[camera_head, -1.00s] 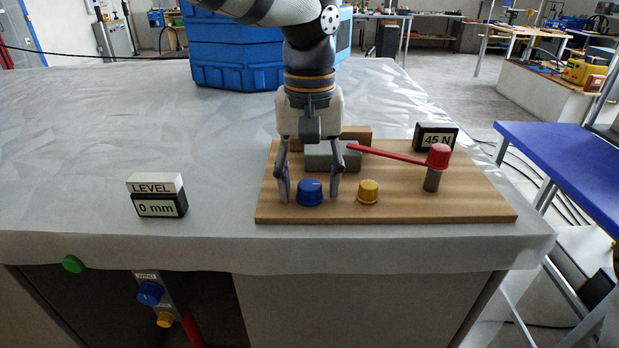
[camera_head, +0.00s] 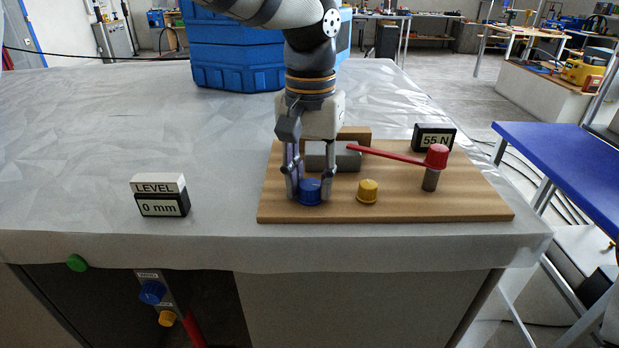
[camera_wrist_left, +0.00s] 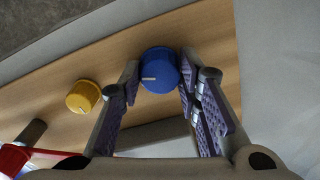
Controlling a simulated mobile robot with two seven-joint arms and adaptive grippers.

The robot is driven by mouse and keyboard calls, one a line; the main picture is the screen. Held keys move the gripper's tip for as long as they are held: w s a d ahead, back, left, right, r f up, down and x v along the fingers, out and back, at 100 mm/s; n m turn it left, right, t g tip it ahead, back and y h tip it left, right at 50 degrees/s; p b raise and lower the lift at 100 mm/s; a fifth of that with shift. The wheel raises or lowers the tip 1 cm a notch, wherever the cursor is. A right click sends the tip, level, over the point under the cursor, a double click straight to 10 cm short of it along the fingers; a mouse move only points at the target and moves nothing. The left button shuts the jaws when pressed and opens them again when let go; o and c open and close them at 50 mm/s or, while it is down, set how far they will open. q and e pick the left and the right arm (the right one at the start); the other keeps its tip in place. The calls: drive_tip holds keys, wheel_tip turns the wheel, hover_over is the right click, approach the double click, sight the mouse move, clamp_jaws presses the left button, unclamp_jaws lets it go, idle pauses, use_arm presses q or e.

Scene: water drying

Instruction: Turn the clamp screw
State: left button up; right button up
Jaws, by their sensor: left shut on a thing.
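The clamp screw appears to be the blue knob (camera_head: 309,192) at the front left of the wooden board (camera_head: 440,205); it shows a white mark in the left wrist view (camera_wrist_left: 160,74). My left gripper (camera_head: 310,194) points down and is shut on the blue knob, one finger on each side. The left wrist view shows its two fingers (camera_wrist_left: 158,82) flanking the knob. A black display (camera_head: 434,139) at the board's back right reads 55 N. My right gripper is not in view.
A yellow knob (camera_head: 368,191) stands just right of the blue one. A red lever (camera_head: 400,155) on a grey post and grey blocks (camera_head: 347,160) are on the board. A LEVEL display (camera_head: 160,196) reads 0 mm. A blue crate (camera_head: 235,50) stands behind.

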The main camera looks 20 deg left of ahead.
sight(310, 184)
use_arm(q)
drive_tip(key=m, duration=0.3)
drive_tip(key=shift+m, duration=2.5)
drive_tip(key=o, duration=1.1)
drive_tip(key=shift+o, duration=0.2)
wheel_tip(310, 184, up, 12)
